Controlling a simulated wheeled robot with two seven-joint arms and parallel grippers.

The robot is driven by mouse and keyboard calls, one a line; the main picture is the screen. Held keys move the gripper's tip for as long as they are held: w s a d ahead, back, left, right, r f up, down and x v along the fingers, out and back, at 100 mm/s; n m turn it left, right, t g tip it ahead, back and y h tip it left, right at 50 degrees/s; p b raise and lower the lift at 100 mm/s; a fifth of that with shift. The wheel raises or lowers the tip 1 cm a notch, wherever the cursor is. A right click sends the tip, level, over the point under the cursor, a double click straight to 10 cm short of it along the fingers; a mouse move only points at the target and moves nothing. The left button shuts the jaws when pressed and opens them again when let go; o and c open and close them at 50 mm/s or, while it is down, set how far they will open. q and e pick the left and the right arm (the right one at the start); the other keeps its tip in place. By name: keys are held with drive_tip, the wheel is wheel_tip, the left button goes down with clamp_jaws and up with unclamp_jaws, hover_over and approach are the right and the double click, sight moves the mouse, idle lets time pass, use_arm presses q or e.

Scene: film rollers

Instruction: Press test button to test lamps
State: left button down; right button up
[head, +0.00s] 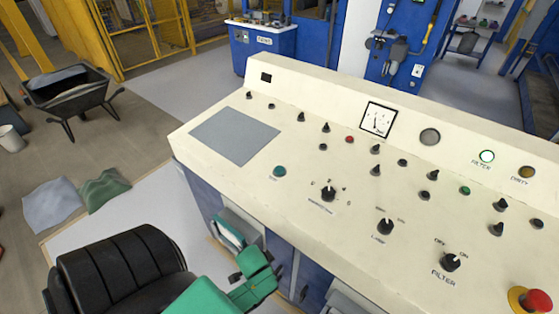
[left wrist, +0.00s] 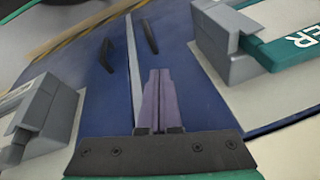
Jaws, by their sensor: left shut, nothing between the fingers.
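A cream control console (head: 300,225) fills the right of the head view. A round teal button (head: 280,171) with a small, hard-to-read label sits on its sloped top, near the front edge. A lamp marked FILTER (head: 487,156) looks bright with a green rim; an amber lamp (head: 526,172) beside it looks dull. My left arm comes in green from the bottom, below and in front of the console. My left gripper (left wrist: 160,75) is shut and empty in the left wrist view, before the blue cabinet front, apart from the teal button. My right gripper is not in view.
Black knobs, a dial gauge (head: 378,120) and a red emergency knob (head: 538,300) crowd the console. Grey brackets (left wrist: 225,45) with a teal handle stand close to my left gripper. A black chair (head: 120,270) is at lower left. A wheelbarrow (head: 70,90) stands behind.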

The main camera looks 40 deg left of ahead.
use_arm(q)
drive_tip(key=w+a+r+t+y+p, duration=0.2)
drive_tip(key=w+a+r, duration=0.15)
drive_tip(key=r, duration=1.15)
drive_tip(key=w+a+r+t+y+p, duration=0.15)
drive_tip(key=w+r, duration=0.25)
drive_tip(key=r, duration=1.2)
drive_tip(key=w+a+r+m+t+h, duration=0.3)
drive_tip(key=w+r+m+t+h, duration=0.1)
drive_tip(key=w+r+m+t, duration=0.9)
drive_tip(key=s+a+f+m+g+h, duration=0.3)
drive_tip(key=f+m+g, duration=0.5)
drive_tip(key=m, duration=0.6)
drive_tip(key=g, duration=0.2)
drive_tip(key=shift+a+f+m+g, duration=0.15)
drive_tip(key=shift+a+m+g, duration=0.05)
drive_tip(key=shift+m+g, duration=0.2)
